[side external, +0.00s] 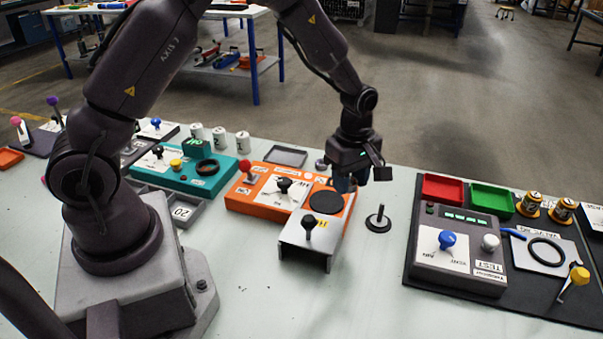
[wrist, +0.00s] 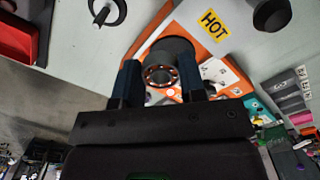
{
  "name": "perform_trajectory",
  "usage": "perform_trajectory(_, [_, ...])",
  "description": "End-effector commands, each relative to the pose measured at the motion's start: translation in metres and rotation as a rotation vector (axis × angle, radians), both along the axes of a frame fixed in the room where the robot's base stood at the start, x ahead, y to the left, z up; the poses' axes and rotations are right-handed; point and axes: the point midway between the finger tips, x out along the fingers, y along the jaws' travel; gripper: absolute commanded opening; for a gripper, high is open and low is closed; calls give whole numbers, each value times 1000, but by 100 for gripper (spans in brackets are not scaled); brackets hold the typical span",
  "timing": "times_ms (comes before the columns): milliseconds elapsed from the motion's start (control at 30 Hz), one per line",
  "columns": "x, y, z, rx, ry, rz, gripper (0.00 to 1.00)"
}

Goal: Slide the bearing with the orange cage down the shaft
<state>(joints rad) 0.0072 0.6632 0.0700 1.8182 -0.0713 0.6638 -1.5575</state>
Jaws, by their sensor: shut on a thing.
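The bearing with the orange cage (wrist: 161,76) is a small dark ring with orange dots. It shows in the wrist view between the two fingers of my gripper (wrist: 160,80), which is shut on it. In the side view my gripper (side external: 358,183) points down beside the orange unit, and I cannot make out the bearing there. The shaft (side external: 379,213) is a thin upright pin on a round black base, standing on the table to the right of and nearer than my gripper. It also shows at the top left of the wrist view (wrist: 103,14).
An orange unit (side external: 262,199) with a black disc (side external: 326,202) and a metal stand (side external: 304,240) marked HOT sits left of the shaft. A grey test box (side external: 457,265) and red (side external: 442,188) and green (side external: 491,198) trays stand right. Bare table surrounds the shaft.

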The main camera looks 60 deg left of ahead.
Motion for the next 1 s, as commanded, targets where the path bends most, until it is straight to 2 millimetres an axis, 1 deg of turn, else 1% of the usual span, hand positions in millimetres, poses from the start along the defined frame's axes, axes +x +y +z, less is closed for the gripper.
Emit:
perform_trajectory(33, [17, -5, -5, 0, 1, -1, 9])
perform_trajectory(100, [36, -10, -7, 0, -1, 5, 9])
perform_trajectory(200, [58, -17, -6, 0, -2, 17, 9])
perform_trajectory(333, [76, -20, 3, 0, -3, 36, 9])
perform_trajectory(400, [81, -20, 8, 0, -3, 44, 9])
perform_trajectory(500, [82, -21, 12, 0, 0, 61, 9])
perform_trajectory(867, [81, -21, 12, 1, -1, 67, 9])
perform_trajectory(1000, [81, -21, 5, 1, 0, 68, 9])
